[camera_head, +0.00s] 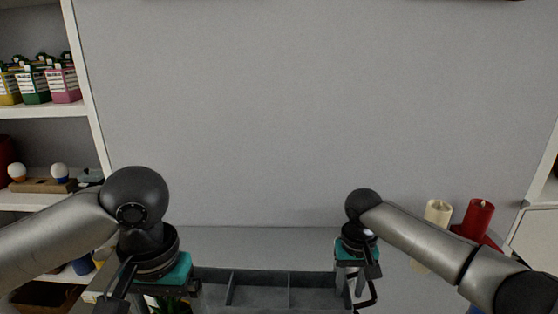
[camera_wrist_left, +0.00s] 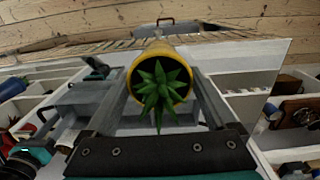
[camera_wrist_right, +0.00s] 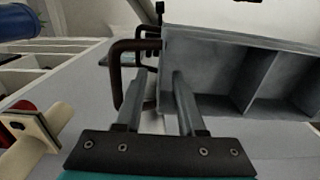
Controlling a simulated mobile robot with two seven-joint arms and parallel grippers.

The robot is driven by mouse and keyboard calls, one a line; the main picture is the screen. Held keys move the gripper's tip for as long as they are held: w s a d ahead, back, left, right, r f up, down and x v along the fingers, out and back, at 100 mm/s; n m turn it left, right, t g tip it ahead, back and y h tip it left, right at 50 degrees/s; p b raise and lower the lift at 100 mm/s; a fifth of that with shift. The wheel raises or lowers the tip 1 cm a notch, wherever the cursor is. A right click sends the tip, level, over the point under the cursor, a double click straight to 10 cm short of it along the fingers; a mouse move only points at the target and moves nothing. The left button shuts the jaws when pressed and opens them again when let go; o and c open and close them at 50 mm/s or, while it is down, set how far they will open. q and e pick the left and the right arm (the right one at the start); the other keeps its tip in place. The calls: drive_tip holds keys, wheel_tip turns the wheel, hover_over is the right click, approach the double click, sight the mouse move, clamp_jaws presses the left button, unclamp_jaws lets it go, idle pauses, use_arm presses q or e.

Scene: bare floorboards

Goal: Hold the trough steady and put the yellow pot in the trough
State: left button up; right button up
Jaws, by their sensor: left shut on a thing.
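The yellow pot (camera_wrist_left: 186,83) holds a green spiky plant (camera_wrist_left: 158,85). My left gripper (camera_wrist_left: 160,75) is shut on the pot, whose mouth faces the left wrist camera. In the head view my left gripper (camera_head: 150,300) is left of the trough, with the plant just showing at the bottom edge. The grey trough (camera_head: 262,277) has divided compartments; those seen look empty. Its dark looped handle (camera_wrist_right: 118,77) shows at its end in the right wrist view. My right gripper (camera_wrist_right: 158,75) is open beside that handle and end wall. I cannot tell if it touches them.
A cream candle (camera_head: 437,212) and a red candle (camera_head: 478,218) stand right of my right gripper. Shelves (camera_head: 40,112) with small boxes line the left. A plain grey wall is behind. The grey surface between the arms behind the trough is clear.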

drive_tip(key=shift+f+b, duration=0.5)
drive_tip(key=shift+f, duration=0.05)
clamp_jaws()
idle(1.8)
